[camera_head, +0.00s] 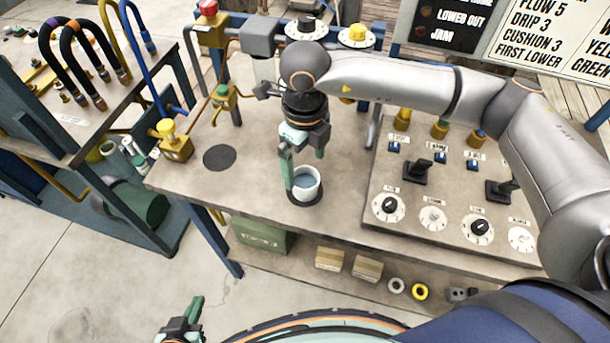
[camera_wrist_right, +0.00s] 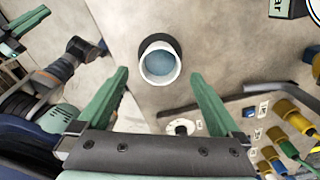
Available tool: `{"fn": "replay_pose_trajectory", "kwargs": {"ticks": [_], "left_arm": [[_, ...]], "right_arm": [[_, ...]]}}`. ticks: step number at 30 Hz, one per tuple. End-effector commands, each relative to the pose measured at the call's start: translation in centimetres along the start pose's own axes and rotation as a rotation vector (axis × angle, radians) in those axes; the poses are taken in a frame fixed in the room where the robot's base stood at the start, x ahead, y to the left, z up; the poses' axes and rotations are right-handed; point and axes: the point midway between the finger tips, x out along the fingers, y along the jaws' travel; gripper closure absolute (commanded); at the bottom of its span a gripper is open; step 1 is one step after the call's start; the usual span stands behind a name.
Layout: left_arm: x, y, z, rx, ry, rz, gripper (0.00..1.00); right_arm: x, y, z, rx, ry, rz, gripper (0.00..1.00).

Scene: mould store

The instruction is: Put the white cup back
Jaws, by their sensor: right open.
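The white cup (camera_head: 312,190), with something bluish inside, stands upright on a dark round spot (camera_head: 293,200) near the front edge of the bench. In the right wrist view the cup (camera_wrist_right: 146,72) lies between the lines of the two fingers, with clear gaps on both sides. My right gripper (camera_head: 304,172) is open, pointing down at the cup; one finger overlaps the cup's left rim in the head view. A second dark round spot (camera_head: 219,157) to the left is bare. My left gripper (camera_head: 186,322) is low at the bottom edge, fingers apart, empty and away from the bench.
A control panel (camera_head: 450,205) with dials and black levers is right of the cup. A yellow valve block (camera_head: 174,142) stands at the bench's left end. Dials and a yellow knob (camera_head: 357,33) are behind my right arm. Boxes (camera_head: 330,260) sit on the lower shelf.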

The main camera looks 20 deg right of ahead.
Motion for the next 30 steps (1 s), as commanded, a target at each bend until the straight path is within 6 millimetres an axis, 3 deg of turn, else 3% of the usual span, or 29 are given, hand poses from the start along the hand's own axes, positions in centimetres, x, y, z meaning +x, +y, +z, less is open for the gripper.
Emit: {"fn": "replay_pose_trajectory", "kwargs": {"ticks": [6, 11, 27, 30], "left_arm": [[0.5, 0.0, 0.5, 0.0, -0.001, 0.0, 1.0], [0.5, 0.0, 0.6, 0.0, -0.001, 0.0, 1.0], [0.5, 0.0, 0.7, 0.0, -0.002, 0.0, 1.0], [0.5, 0.0, 0.7, 0.0, -0.002, 0.0, 1.0]], "right_arm": [[-4.1, 0.0, 0.1, -0.001, -0.003, -0.001, 0.0], [-5.6, 0.0, 0.0, -0.001, -0.001, 0.0, 0.0], [-6.0, 0.0, 0.0, -0.001, 0.0, 0.001, 0.0], [-5.5, 0.9, 0.0, -0.012, 0.002, 0.039, 0.0]]}}
